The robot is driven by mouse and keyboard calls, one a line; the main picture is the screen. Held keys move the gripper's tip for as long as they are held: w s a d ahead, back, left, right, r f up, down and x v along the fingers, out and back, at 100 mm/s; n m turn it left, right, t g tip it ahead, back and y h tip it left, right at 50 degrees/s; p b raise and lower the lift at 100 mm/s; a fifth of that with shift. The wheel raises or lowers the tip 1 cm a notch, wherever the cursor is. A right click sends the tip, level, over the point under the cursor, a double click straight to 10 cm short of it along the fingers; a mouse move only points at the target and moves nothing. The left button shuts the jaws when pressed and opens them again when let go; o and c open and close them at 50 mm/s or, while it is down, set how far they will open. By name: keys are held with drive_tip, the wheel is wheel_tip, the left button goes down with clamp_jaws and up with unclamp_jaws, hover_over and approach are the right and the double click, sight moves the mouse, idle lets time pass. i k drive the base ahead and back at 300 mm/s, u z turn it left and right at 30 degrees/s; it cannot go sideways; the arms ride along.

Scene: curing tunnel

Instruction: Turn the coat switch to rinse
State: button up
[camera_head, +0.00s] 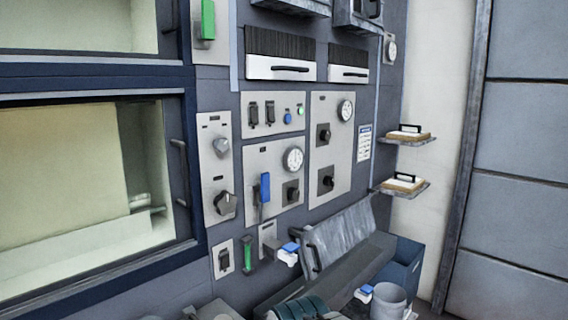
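No label is legible, so I cannot tell which control is the coat switch. A tall panel (214,173) holds a grey knob (221,147) above a larger dark rotary knob (225,203). The right panel (343,165) holds two black rotary switches, an upper one (323,134) and a lower one (326,180). The middle panel holds another dark switch (291,192) beside a blue-handled lever (265,188). My gripper (325,273) appears low in the picture, below the panels. Its two white-and-blue fingertips look apart, touching no control. My arm hides part of the area below.
A windowed chamber (85,185) with a dark blue frame fills the left. A sloped grey chute (345,238), a blue bin (405,262) and a grey cup (388,300) are at lower right. Two small shelves (405,189) (410,140) project from the right wall.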

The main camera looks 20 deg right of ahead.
sight(328, 180)
drive_tip(key=u, duration=0.05)
drive_tip(key=k, duration=0.45)
drive_tip(key=z, duration=1.05)
drive_tip(key=i, duration=1.05)
drive_tip(key=z, duration=0.05)
